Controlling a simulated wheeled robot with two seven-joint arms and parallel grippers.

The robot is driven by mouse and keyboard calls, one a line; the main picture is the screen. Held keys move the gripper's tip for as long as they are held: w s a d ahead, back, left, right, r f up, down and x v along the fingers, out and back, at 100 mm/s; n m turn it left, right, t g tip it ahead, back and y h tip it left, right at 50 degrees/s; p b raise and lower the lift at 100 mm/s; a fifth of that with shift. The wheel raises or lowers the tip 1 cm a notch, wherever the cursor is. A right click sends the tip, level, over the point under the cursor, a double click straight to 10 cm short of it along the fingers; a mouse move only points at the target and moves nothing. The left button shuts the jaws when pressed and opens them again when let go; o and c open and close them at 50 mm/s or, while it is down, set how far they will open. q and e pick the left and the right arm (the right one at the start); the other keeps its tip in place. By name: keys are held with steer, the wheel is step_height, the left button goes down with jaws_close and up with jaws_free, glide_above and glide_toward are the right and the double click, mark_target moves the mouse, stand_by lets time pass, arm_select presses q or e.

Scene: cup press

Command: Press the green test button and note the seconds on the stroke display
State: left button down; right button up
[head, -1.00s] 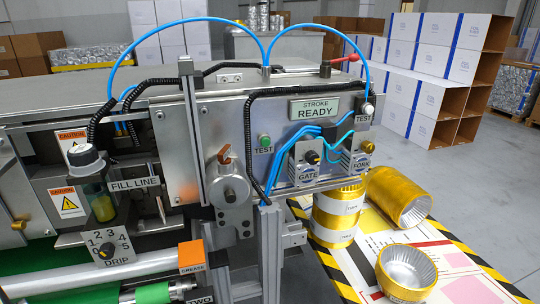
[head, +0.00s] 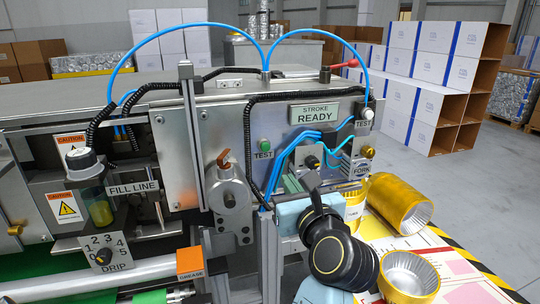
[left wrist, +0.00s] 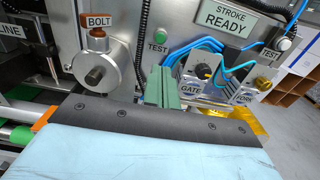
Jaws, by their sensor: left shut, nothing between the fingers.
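The green test button (head: 264,144) sits on the machine's front panel above a TEST label. It also shows in the left wrist view (left wrist: 161,37). The stroke display (head: 314,112) reads "STROKE READY" with no seconds shown, and the left wrist view (left wrist: 228,18) shows the same text. My left gripper (head: 291,184) is below and to the right of the green button, apart from it. In the left wrist view its green fingers (left wrist: 161,77) are together and empty, below the button. My right gripper is not in view.
A white button (head: 368,113), also labelled TEST, is at the panel's right edge. Blue hoses (head: 290,147) and the GATE knob (head: 312,162) lie close to my gripper. The BOLT handle (head: 224,157) is to the left. Golden cups (head: 400,202) lie on the right.

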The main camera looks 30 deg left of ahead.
mark_target(266, 148)
arm_select(q)
steer(key=shift+w, duration=0.1)
steer(key=p+x, duration=0.2)
steer(key=x, duration=1.2)
